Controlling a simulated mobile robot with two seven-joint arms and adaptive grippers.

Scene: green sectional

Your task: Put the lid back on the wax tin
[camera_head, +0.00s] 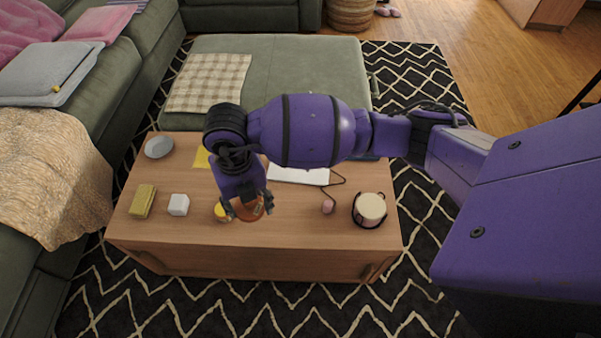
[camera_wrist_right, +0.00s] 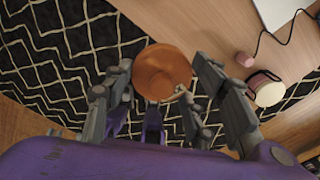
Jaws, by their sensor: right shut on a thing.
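My right gripper (camera_head: 248,206) is shut on a round copper-orange lid (camera_head: 256,208) above the front middle of the wooden table. In the right wrist view the lid (camera_wrist_right: 162,70) sits tilted between the fingers of the right gripper (camera_wrist_right: 160,100). A small round yellow thing (camera_head: 221,212), perhaps the wax tin, shows just left of the gripper in the head view. The gripper partly hides it, so I cannot tell whether it is open. It does not show in the wrist view. My left gripper is in neither view.
On the table (camera_head: 290,242) stand a white cube (camera_head: 179,205), an olive-yellow block (camera_head: 143,201), a grey bowl (camera_head: 158,147), a pink corded object (camera_head: 327,206) and a cream cylinder in a dark holder (camera_head: 371,207). White paper (camera_head: 299,175) lies behind. The front right tabletop is clear.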

